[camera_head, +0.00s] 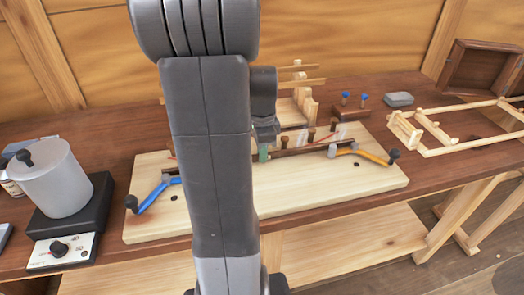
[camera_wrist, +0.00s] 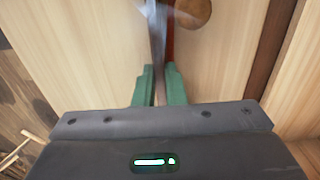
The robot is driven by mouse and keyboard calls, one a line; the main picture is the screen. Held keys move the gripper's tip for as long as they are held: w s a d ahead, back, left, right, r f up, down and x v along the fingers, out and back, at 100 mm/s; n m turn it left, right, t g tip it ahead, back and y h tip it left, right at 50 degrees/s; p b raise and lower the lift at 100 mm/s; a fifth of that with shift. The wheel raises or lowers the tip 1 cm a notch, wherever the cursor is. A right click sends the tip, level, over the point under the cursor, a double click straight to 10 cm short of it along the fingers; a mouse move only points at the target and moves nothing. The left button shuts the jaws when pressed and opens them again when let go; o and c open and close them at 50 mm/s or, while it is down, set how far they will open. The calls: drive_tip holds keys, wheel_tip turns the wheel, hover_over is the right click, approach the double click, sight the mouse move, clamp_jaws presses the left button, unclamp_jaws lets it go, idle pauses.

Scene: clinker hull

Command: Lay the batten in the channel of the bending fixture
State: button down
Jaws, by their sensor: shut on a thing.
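The bending fixture is a pale wooden board (camera_head: 300,190) on the bench, with upright pegs (camera_head: 284,142) and a blue lever (camera_head: 151,196) and an orange lever (camera_head: 372,156) at its ends. My gripper (camera_head: 263,152) is over the board's middle, partly behind my arm. In the wrist view its green fingers (camera_wrist: 159,88) are shut on the batten (camera_wrist: 157,45), a thin brownish strip running away from me. In the head view the batten (camera_head: 310,147) extends right toward the orange lever; its left part is mostly hidden. I cannot tell whether it sits in the channel.
A grey pot (camera_head: 55,180) on a black heater stands at the left. A wooden ladder-like frame (camera_head: 465,128) lies at the right, near a dark open box (camera_head: 482,68). A grey block (camera_head: 398,99) and blue-topped pegs (camera_head: 345,99) are behind the board. A round peg (camera_wrist: 191,12) is close to the batten.

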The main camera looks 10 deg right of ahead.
drive_tip(key=shift+f, duration=0.2)
drive_tip(key=c, duration=1.5)
unclamp_jaws()
drive_tip(key=shift+r, duration=0.1)
wheel_tip(320, 180, up, 12)
drive_tip(key=p, duration=0.1)
drive_tip(key=shift+r, duration=0.1)
